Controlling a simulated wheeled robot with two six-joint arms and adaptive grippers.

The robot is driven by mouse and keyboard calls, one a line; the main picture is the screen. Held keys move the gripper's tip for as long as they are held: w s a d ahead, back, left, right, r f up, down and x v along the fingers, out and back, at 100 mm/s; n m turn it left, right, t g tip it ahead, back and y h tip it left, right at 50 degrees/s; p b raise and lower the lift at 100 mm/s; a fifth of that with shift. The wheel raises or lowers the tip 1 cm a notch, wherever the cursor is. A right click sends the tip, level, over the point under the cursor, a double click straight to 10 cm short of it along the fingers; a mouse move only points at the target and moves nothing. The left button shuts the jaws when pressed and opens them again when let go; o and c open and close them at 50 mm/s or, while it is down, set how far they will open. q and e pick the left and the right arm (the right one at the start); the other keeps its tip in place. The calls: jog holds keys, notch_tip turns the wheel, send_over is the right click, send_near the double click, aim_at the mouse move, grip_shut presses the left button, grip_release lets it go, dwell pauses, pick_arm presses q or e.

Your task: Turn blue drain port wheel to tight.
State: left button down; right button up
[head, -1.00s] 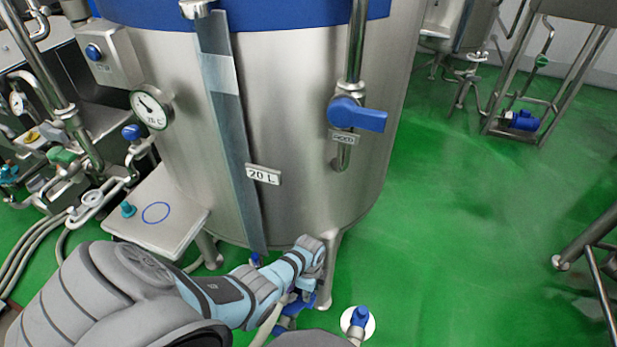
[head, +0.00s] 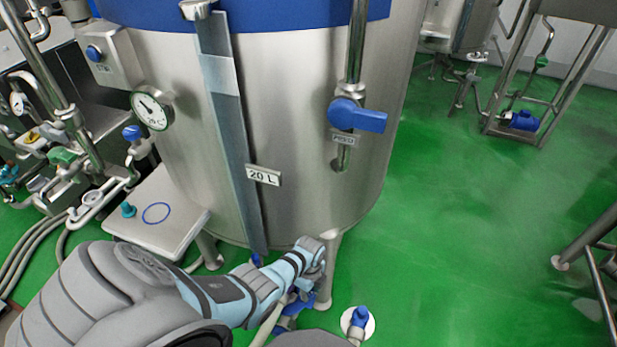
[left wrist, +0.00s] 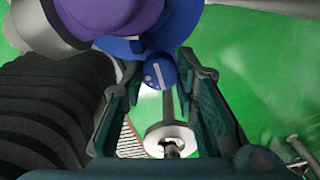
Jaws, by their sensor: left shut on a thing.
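In the left wrist view, a small round blue wheel (left wrist: 160,72) with white marks sits between the fingertips of my left gripper (left wrist: 160,80), which is shut on it. A larger blue body and a purple part (left wrist: 115,15) lie just above it at the top of that view. In the head view, the gripper is low at the front foot of the steel tank (head: 290,150), and its fingers are mostly hidden. Blue fittings (head: 290,310) show below my left wrist. How far the wheel is turned cannot be read. My right gripper is not seen.
A blue-handled tank valve (head: 358,115) is above right of my wrist. A blue-topped fitting (head: 360,317) stands on a white floor disc just right of the gripper. A small steel shelf (head: 155,213) is to the left. Green floor at right is open.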

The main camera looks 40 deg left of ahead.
pick_arm(q)
jog(key=c, duration=1.5)
grip_release()
jog(key=shift+c, duration=0.2)
notch_tip(320, 180, up, 12)
